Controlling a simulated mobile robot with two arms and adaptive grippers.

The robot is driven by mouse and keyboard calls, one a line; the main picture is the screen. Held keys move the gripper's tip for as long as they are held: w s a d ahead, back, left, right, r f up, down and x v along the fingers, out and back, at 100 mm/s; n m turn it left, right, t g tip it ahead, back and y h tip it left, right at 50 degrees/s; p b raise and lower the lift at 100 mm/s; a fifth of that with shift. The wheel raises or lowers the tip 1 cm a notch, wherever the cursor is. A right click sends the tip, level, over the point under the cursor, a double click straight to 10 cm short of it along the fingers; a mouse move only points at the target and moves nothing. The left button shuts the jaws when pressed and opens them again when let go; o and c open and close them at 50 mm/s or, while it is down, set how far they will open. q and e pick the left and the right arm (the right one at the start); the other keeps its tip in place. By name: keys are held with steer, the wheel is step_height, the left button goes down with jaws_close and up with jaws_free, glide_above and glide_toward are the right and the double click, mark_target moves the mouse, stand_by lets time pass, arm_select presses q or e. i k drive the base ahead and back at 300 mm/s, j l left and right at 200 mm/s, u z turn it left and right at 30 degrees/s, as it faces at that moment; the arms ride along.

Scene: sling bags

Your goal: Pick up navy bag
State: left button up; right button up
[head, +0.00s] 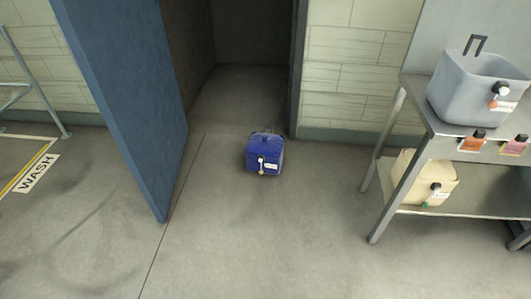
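The navy bag (262,148) stands upright on the grey floor near the middle of the head view, just in front of the open doorway. It is boxy and blue, with a dark handle on top and a white tag and a small yellowish tag on its front. Nothing touches it. Neither of my grippers shows in the head view.
An open blue door (125,95) stands left of the bag. A metal table (408,110) at right bears a grey bag (462,90) on top and a cream bag (408,170) on its lower shelf. A rail (40,85) is far left. The front floor is clear.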

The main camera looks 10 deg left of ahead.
mark_target(269, 147)
steer(key=i, duration=1.7)
